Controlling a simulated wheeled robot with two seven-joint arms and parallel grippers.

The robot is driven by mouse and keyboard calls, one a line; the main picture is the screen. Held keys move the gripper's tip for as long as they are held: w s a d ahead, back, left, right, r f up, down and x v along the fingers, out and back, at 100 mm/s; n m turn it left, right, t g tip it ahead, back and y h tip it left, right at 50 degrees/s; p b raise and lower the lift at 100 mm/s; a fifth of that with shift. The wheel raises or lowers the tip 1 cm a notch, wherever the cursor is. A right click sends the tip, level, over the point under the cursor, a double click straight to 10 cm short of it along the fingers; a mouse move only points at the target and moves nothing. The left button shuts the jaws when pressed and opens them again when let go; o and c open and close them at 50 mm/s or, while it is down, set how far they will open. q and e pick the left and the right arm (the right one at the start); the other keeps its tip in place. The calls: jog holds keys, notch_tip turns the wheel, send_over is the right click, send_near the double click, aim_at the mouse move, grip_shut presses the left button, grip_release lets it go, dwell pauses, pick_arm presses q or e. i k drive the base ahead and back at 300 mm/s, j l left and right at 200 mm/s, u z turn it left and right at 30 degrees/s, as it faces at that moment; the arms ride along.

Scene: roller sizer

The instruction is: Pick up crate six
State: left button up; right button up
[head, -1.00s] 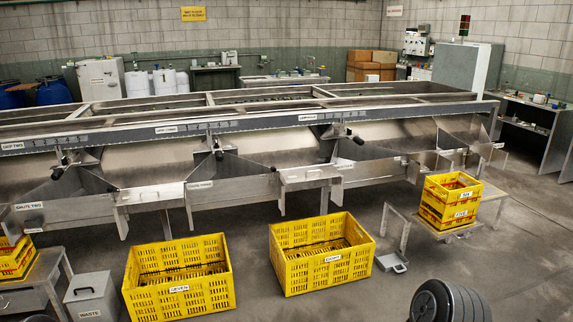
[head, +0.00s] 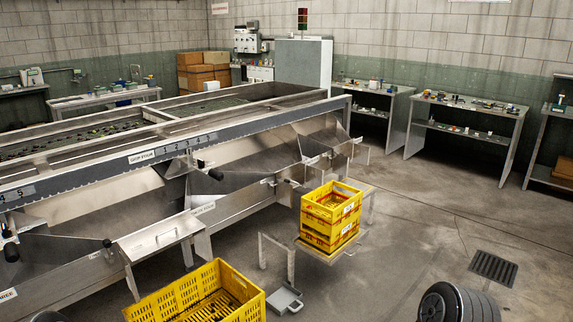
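Crate six (head: 322,211) is a small yellow slatted crate with a white label, the upper one of a stack right of centre in the head view. It sits upright on another yellow crate (head: 320,239), which was labelled five in the earlier frame. The stack rests on a low metal stand (head: 362,222) beside the end of the long sizer. Nothing is holding crate six.
The metal sizer (head: 110,165) with its chutes fills the left. A large yellow crate (head: 250,305) stands on the floor at front, near a grey scoop-like tray (head: 285,300). Floor right of the stack is open, with a drain grate (head: 493,267). Benches (head: 465,125) line the back wall.

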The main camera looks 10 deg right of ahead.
aim_at(338, 212)
jog(key=i+l+z, duration=0.25)
jog(key=i+z, duration=0.15)
jog(key=i, duration=0.8)
jog(key=i+j+z, duration=0.1)
jog(key=i+z, duration=0.3)
jog(key=i, duration=1.4)
jog(key=z, duration=0.3)
jog(key=i, duration=0.45)
